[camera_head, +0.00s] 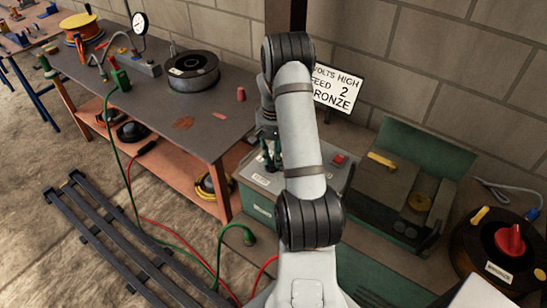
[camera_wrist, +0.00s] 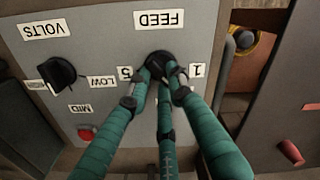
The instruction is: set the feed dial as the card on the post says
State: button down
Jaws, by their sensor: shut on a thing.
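The card (camera_head: 338,88) on the post reads VOLTS HIGH, FEED 2, BRONZE; my arm covers its left edge. The feed dial (camera_wrist: 158,60) is a dark knob under the FEED label (camera_wrist: 158,19) on the grey panel, upside down in the wrist view. A 5 label (camera_wrist: 125,72) and a 1 label (camera_wrist: 197,70) flank it; other marks and the dial's pointer are hidden by my fingers. My gripper (camera_wrist: 161,74) has its three green fingers shut around the dial. In the head view, my gripper (camera_head: 270,152) is over the welder panel, partly behind my arm.
The black volts knob (camera_wrist: 58,73) sits beside the dial, with LOW and MID labels and a red button (camera_wrist: 87,132). A green open case (camera_head: 400,185) stands right of the machine. A spool with a red knob (camera_head: 510,240) is farther right. A workbench (camera_head: 160,110) stands left.

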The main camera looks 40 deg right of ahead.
aim_at(273, 160)
jog(key=c, duration=1.5)
grip_release()
jog(key=shift+c, duration=0.2)
notch_tip(273, 160, up, 12)
notch_tip(273, 160, down, 12)
